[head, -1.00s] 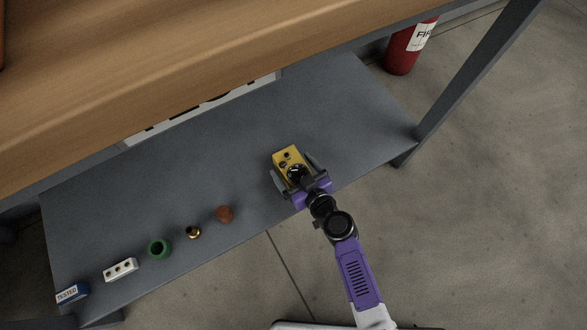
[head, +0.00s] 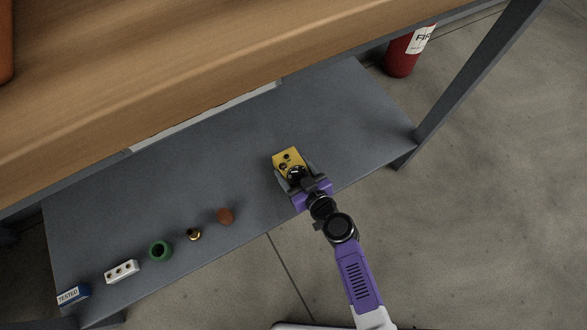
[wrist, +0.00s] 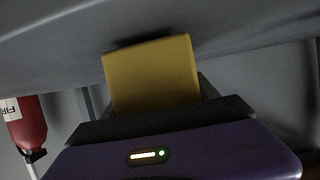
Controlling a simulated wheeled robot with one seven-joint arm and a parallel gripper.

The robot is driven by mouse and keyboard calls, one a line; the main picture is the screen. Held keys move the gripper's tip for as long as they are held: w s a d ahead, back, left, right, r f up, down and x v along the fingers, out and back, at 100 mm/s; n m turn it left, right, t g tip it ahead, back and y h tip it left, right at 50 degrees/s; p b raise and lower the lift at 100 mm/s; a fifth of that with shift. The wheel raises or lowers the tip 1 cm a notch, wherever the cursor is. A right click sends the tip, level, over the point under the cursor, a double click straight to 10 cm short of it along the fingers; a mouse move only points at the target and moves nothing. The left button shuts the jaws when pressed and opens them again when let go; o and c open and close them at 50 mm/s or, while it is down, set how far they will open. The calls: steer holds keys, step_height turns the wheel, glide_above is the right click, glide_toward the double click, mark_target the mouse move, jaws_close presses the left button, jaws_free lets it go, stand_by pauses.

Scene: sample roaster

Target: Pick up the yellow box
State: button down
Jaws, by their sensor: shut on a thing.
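The yellow box (head: 288,157) is on or just above the grey lower shelf, near its front right part; I cannot tell whether it touches the shelf. Small dark round spots show on its face. My gripper (head: 293,174) is shut on the box, with a finger on each side. In the wrist view the yellow box (wrist: 153,75) stands out beyond my purple gripper body, and the finger contact is mostly hidden there.
On the shelf (head: 345,120), to the left, stand a brown ball (head: 225,216), a brass piece (head: 194,234), a green ring (head: 161,251), a white block (head: 122,271) and a blue box (head: 73,295). The wooden top (head: 180,60) overhangs. A table leg (head: 470,85) and fire extinguisher (head: 403,55) are right.

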mark_target(293, 168)
step_height(293, 168, up, 19)
steer(key=p, duration=1.2)
steer(key=shift+r, duration=0.15)
steer(key=shift+r, duration=0.1)
steer(key=s+d+r+m+t+h, duration=0.15)
steer(key=d+r, duration=0.25)
steer(key=d, duration=0.4)
steer(key=d+r+m+h, duration=0.3)
steer(key=d+r, duration=0.1)
steer(key=d, duration=0.3)
steer(key=s+d+r+m+t+h, duration=0.1)
steer(key=d+r+m+h, duration=0.15)
steer(key=d+r, duration=0.4)
step_height(293, 168, up, 10)
steer(key=s+d+p, duration=0.1)
steer(key=s+p, duration=0.1)
steer(key=p, duration=2)
steer(key=shift+s+d+r+p, duration=0.2)
steer(key=shift+s+p, duration=0.05)
steer(key=shift+p, duration=0.15)
steer(key=shift+s+f, duration=0.1)
